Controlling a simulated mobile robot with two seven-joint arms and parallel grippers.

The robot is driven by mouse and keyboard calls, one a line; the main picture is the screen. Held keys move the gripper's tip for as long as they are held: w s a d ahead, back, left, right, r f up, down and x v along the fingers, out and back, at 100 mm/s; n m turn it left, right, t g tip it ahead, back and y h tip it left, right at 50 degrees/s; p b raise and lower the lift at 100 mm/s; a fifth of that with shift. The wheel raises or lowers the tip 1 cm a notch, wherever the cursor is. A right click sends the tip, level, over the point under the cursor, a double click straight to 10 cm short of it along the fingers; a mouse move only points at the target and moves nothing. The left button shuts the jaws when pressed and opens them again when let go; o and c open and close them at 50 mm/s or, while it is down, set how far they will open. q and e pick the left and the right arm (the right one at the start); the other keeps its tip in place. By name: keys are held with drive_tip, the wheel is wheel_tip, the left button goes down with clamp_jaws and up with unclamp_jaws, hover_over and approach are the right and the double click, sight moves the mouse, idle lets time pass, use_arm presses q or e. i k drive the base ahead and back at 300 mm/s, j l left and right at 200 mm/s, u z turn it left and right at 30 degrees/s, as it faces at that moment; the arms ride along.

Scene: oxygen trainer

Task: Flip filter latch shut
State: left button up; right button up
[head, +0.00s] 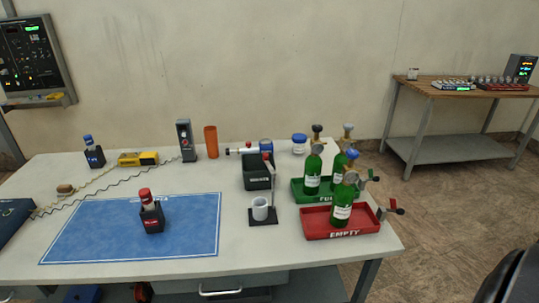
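A black box-shaped unit (257,178) stands at the back middle of the white table. A thin lever with a red tip (267,156) stands at the front of the unit. The filter latch is too small to make out for certain, and I cannot tell whether it is open or shut. Neither of my grippers is in view.
A white cup on a black stand (260,209) is in front of the unit. Green bottles stand on the green tray (298,194) and red EMPTY tray (312,229) at right. A blue mat (95,235) holds a red-capped bottle (150,212). An orange cup (211,141) stands behind.

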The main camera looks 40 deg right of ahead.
sight(265, 156)
drive_tip(key=z, duration=1.15)
drive_tip(key=i, duration=0.1)
